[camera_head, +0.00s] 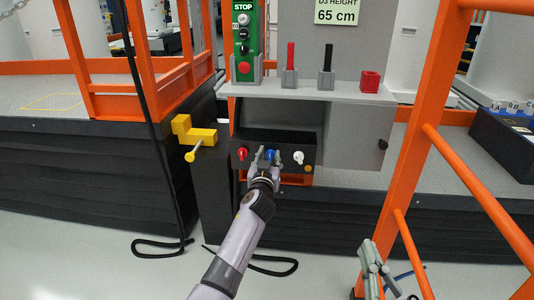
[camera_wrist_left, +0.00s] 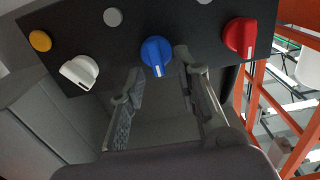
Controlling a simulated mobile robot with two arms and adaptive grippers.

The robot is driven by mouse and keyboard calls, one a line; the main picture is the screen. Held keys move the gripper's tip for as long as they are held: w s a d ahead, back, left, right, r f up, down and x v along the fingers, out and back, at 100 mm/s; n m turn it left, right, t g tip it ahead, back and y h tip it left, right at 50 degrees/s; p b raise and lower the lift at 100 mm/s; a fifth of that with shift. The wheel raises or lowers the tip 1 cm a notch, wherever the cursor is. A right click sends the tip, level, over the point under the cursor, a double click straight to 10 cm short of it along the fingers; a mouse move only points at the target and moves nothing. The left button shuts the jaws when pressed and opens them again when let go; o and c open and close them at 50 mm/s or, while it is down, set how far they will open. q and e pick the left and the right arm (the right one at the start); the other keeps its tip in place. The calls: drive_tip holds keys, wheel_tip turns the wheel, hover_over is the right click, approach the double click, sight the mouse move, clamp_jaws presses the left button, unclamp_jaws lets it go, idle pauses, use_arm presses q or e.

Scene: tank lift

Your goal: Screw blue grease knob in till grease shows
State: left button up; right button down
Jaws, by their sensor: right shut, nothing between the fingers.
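The blue knob (camera_head: 271,154) is on the front of a dark panel (camera_head: 258,160), between a red knob (camera_head: 242,153) and a white knob (camera_head: 298,157). In the left wrist view the blue knob (camera_wrist_left: 157,52) has a white pointer mark towards the lower edge. My left gripper (camera_head: 266,155) is at the blue knob. In the wrist view its fingers (camera_wrist_left: 158,68) are apart, with the right fingertip close beside the knob; contact cannot be told. No grease is visible. My right gripper (camera_head: 372,255) is shut and empty at the lower right, away from the panel.
A grey shelf (camera_head: 310,91) above the panel bears a red lever (camera_head: 291,55), a black lever (camera_head: 327,58) and a green stop box (camera_head: 245,40). A yellow bracket (camera_head: 195,133) juts out at left. Orange rails (camera_head: 435,100) stand at right. Black cable (camera_head: 160,247) lies on the floor.

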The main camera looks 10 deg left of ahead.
use_arm(q)
drive_tip(key=shift+w, duration=0.15)
drive_tip(key=shift+r, duration=0.1)
clamp_jaws()
idle(0.4)
